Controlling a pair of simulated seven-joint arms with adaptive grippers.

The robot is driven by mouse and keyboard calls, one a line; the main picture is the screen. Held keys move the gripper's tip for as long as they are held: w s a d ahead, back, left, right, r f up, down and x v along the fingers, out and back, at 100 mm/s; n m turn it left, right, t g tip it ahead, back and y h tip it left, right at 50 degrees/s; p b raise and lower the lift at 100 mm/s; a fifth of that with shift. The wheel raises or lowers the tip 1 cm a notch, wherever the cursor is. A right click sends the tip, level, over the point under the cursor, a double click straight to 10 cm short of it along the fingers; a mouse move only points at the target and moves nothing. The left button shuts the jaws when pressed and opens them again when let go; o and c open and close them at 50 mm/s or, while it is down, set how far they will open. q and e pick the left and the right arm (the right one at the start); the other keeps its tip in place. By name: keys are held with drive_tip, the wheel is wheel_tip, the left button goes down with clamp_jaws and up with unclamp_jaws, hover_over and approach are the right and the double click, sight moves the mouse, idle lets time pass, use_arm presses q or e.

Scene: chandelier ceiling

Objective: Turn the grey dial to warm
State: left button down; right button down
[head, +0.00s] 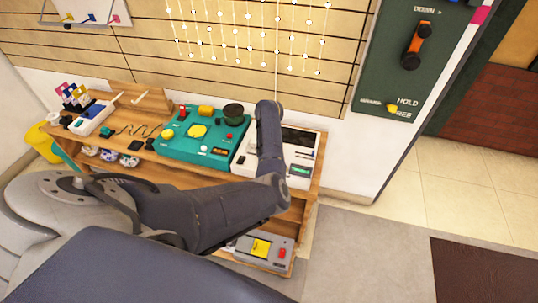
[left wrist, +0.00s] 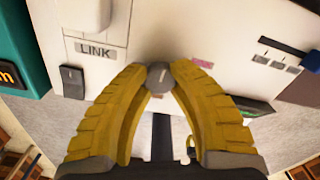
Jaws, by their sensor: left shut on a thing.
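The grey dial (left wrist: 159,76) is a small round knob on a white panel (left wrist: 190,25), with a thin light mark on its face. My left gripper (left wrist: 162,88) has its two yellow fingers closed on the dial from both sides. In the head view the white panel (head: 307,152) stands at the right end of the wooden bench. There my own arm hides the dial and the gripper. A small pink label (left wrist: 203,63) sits right of the dial, its text too small to read. My right gripper is not in view.
A LINK label (left wrist: 95,50) and a dark switch (left wrist: 72,82) are left of the dial. A teal panel (head: 180,148) stands left of the white one. A grey box with yellow and red parts (head: 264,249) sits on the lower shelf. Floor at right is clear.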

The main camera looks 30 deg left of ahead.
use_arm(q)
drive_tip(key=shift+n, duration=0.3)
idle(0.4)
drive_tip(key=c, duration=1)
unclamp_jaws()
drive_tip(key=shift+r, duration=0.1)
wheel_tip(320, 180, up, 12)
drive_tip(key=shift+f, duration=0.1)
